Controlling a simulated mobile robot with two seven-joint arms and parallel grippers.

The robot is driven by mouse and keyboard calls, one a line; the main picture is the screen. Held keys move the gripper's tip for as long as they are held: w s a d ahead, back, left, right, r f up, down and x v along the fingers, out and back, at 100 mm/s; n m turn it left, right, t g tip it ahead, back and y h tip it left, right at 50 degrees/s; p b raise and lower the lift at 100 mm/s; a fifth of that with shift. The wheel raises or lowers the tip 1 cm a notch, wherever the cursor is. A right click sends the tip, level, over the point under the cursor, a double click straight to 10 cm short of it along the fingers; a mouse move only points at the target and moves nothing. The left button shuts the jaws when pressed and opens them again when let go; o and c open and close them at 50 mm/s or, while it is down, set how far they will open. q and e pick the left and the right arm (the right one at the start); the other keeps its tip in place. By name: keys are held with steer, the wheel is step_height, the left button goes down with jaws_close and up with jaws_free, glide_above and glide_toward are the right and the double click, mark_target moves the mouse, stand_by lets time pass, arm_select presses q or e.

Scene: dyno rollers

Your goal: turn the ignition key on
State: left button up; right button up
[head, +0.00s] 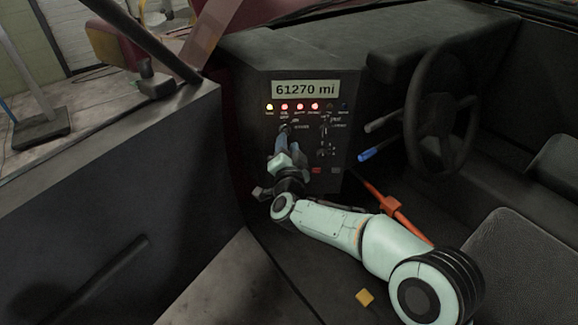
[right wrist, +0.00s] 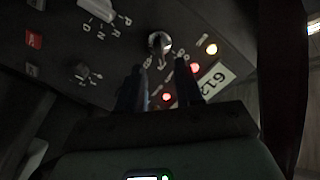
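The ignition (head: 285,127) sits on the dark dash panel, below the row of warning lamps. In the right wrist view it is a round silver part (right wrist: 158,42); the key's exact angle is too small and dark to tell. My right gripper (head: 281,143) reaches up to the panel just below the ignition. In the right wrist view its two dark fingers (right wrist: 160,82) stand apart with nothing between them, and the ignition lies beyond their tips, roughly in line with the gap. My left gripper is not in view.
The panel has a display (head: 304,89) reading 61270 mi, with one yellow and several red lamps lit. A gear selector (head: 325,127) is right of the ignition. A steering wheel (head: 438,110), a blue-tipped lever (head: 378,152) and an orange lever (head: 392,204) are further right.

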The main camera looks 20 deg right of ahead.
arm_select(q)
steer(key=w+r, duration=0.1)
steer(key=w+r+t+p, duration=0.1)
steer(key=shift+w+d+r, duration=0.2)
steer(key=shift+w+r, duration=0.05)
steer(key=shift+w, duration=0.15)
arm_select(e)
steer(key=v, duration=1)
